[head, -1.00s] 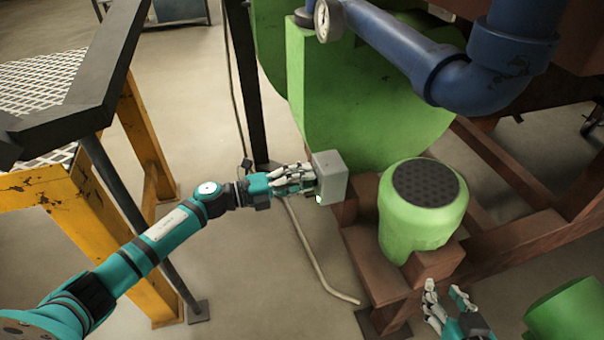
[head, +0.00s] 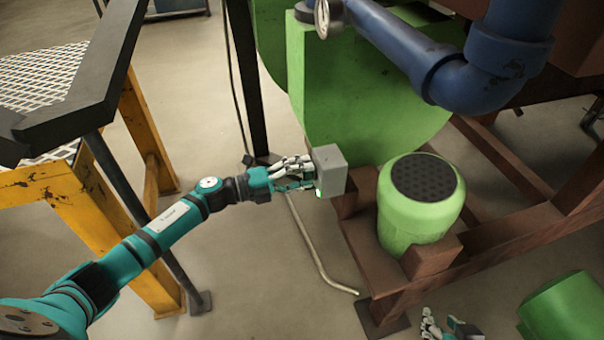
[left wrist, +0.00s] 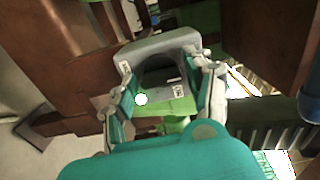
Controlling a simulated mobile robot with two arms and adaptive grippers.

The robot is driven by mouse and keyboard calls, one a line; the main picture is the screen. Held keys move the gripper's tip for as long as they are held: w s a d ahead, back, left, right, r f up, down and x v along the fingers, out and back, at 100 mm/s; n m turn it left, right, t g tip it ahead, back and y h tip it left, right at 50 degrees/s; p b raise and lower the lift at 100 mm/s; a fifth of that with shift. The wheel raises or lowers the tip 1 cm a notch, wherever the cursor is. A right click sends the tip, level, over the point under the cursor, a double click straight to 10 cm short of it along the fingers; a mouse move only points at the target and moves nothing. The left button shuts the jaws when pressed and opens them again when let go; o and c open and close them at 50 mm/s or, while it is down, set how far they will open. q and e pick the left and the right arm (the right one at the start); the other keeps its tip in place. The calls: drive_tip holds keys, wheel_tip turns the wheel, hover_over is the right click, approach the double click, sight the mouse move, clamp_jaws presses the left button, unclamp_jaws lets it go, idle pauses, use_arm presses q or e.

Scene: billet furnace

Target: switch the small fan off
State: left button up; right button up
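A grey switch box (head: 331,171) with a small green-lit spot on its lower edge is mounted beside the brown frame. In the left wrist view the box (left wrist: 160,46) shows a dark recessed front, small labels and a bright round light (left wrist: 141,99). My left gripper (head: 312,172) is at the box's left side; in the wrist view its fingers (left wrist: 165,85) are spread on either side of the front. I cannot tell whether they touch it. The switch's position is unclear. A green motor-like unit (head: 405,222) with a dark perforated top stands right of the box. My right gripper (head: 442,323) is low, partly cut off, fingers apart, empty.
A brown steel frame (head: 485,258) carries the green unit. A large green housing (head: 355,105) and blue pipe (head: 465,72) with a gauge (head: 323,18) stand behind. A yellow stand (head: 60,205) and dark rail are at left. A thin pipe (head: 312,247) rises below the box.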

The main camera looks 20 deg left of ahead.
use_arm(q)
drive_tip(key=shift+o, duration=0.8)
drive_tip(key=v, duration=1.2)
